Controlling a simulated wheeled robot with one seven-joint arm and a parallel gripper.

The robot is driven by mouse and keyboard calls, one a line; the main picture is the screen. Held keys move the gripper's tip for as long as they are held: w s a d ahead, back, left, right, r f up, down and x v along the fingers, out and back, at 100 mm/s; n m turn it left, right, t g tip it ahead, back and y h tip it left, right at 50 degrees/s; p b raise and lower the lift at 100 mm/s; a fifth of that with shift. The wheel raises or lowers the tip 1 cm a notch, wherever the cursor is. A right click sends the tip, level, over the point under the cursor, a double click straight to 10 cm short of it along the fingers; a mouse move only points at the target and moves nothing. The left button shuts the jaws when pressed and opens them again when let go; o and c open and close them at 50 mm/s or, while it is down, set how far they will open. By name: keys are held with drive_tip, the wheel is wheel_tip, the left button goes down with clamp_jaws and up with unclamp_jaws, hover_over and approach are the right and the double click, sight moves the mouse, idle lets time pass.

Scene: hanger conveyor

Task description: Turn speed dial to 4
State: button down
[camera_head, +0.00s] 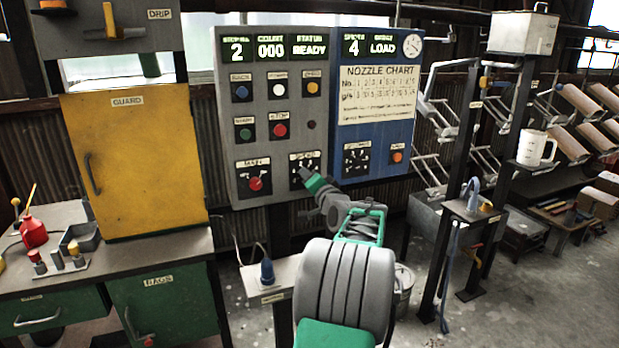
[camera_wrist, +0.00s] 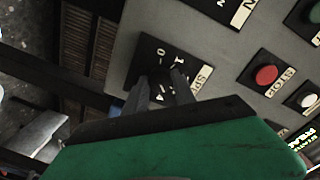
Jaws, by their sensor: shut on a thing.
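The speed dial (camera_head: 307,158) is a black square plate with white marks, low on the grey control panel (camera_head: 261,117). In the wrist view the dial plate (camera_wrist: 164,50) shows white numerals near its rim, and a label starting "SP" lies beside it. My gripper (camera_head: 304,174) reaches the dial from the front. In the wrist view its two grey fingers (camera_wrist: 158,92) are shut on the dial's dark knob. The fingers hide most of the knob, so I cannot tell which number it points to.
A red knob (camera_head: 256,183) on its own dial sits just left. A red stop button (camera_head: 280,130) is above. Another black dial (camera_head: 357,158) and an orange button (camera_head: 397,157) are on the blue panel (camera_head: 376,90) to the right. A small shelf (camera_head: 262,285) stands below.

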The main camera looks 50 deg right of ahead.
drive_tip(key=m+p, duration=0.2)
drive_tip(key=m, duration=0.2)
drive_tip(key=shift+m, duration=0.3)
idle(0.3)
drive_tip(key=c, duration=1)
unclamp_jaws()
drive_tip(key=shift+c, duration=0.2)
drive_tip(key=shift+s, duration=0.1)
drive_tip(key=v, duration=0.7)
drive_tip(key=shift+s+a+b, duration=0.15)
drive_tip(key=shift+s+b, duration=0.15)
drive_tip(key=shift+b, duration=0.15)
